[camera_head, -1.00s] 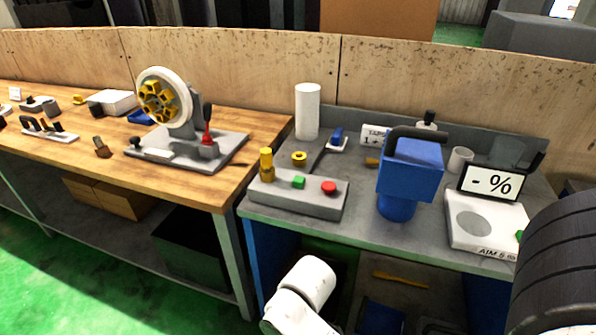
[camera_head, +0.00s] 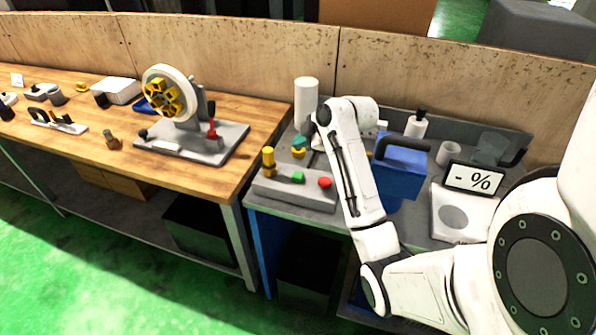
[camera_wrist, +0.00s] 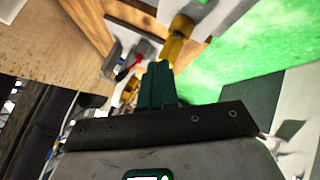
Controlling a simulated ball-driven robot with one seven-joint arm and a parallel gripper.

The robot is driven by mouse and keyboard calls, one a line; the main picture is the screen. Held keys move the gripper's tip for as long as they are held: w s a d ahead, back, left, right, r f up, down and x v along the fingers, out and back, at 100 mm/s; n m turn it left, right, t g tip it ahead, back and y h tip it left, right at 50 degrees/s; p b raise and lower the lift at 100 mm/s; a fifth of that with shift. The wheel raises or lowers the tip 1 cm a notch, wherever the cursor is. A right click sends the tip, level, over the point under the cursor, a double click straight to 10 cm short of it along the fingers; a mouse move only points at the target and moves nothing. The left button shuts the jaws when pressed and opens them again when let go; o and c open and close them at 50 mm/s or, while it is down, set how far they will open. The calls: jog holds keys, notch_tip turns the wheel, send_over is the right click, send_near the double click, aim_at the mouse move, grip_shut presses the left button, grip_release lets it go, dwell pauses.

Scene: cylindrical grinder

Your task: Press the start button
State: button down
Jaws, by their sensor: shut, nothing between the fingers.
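The grey control box (camera_head: 290,190) sits near the front left corner of the grey bench. It carries a green button (camera_head: 298,176) in the middle, a red button (camera_head: 325,182) at the right and a yellow post (camera_head: 268,161) at the left. No label shows which button is start. My gripper (camera_head: 299,142), with teal fingers, is shut and empty above and behind the box, apart from the buttons. In the wrist view the shut fingers (camera_wrist: 160,68) point towards a yellow post-like part (camera_wrist: 177,40). I cannot make out the green button there.
A white cylinder (camera_head: 306,103) stands behind my gripper. A yellow ring (camera_head: 298,154) shows just below the fingers. A wooden bench (camera_head: 100,150) holds a wheel device (camera_head: 170,93) at left.

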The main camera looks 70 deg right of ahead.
aim_at(300, 176)
jog(key=shift+f, duration=0.15)
notch_tip(300, 176, down, 9)
jog(key=b, duration=0.6)
jog(key=shift+b, duration=0.4)
dwell(1.8)
jog(key=shift+f, duration=0.25)
jog(key=shift+f+b, duration=0.6)
dwell(0.8)
dwell(0.3)
jog(key=shift+a+r+p, duration=0.1)
jog(key=shift+r+p, duration=0.8)
jog(key=shift+r, duration=0.15)
jog(key=shift+r+p, duration=2)
jog(key=shift+r, duration=0.5)
